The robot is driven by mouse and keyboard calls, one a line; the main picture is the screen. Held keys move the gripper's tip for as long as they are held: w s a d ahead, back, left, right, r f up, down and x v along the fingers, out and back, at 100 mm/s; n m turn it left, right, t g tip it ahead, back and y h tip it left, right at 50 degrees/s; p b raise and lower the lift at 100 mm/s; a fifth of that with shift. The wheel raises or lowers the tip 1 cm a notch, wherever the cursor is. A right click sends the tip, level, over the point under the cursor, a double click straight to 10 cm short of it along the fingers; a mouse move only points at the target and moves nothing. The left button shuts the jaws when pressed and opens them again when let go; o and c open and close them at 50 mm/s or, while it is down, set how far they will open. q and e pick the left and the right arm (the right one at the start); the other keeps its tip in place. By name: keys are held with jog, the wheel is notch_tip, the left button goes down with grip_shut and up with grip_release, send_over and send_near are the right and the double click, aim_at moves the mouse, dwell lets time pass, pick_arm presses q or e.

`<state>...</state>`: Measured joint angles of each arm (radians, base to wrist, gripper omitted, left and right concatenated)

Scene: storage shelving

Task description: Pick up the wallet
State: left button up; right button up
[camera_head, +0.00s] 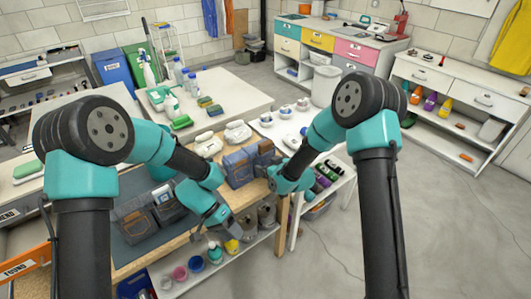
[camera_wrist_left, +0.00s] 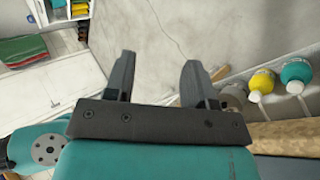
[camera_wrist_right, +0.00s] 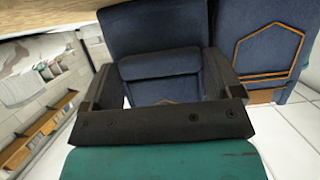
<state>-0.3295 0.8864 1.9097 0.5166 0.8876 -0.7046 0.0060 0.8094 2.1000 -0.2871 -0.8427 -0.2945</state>
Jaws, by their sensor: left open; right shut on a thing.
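A dark blue wallet (camera_wrist_right: 160,65) fills the space between the fingers of my right gripper (camera_wrist_right: 163,80) in the right wrist view. Blue wallets (camera_head: 238,168) stand upright at the bench's right end in the head view, with my right gripper (camera_head: 268,166) at their right side. Another blue wallet with tan stitching (camera_wrist_right: 270,50) is beside the held one.
A dark mat (camera_head: 122,258) covers part of the wooden bench. Bottles and cups (camera_head: 197,264) stand on a lower shelf below the left gripper. A white shelf unit with bottles (camera_head: 325,175) is right of the bench. Open floor (camera_head: 450,210) lies farther right.

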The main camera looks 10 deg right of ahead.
pick_arm(q)
jog(key=w+d+r+m+t+y, duration=0.1)
jog(key=w+d+r+m+t, duration=0.1)
jog(key=w+d+r, duration=0.5)
jog(key=w+d+r+m+t+y, duration=0.25)
jog(key=w+d, duration=0.25)
jog(key=w, duration=0.4)
notch_tip(320, 180, up, 14)
jog(key=t+y, duration=0.2)
jog(key=y, duration=0.1)
send_over(266, 142)
jog(key=shift+s+a+r+m, duration=0.1)
jog(key=shift+r+m, duration=0.1)
jog(key=shift+m, duration=0.25)
notch_tip(266, 142, down, 7)
jog(key=shift+r, duration=0.15)
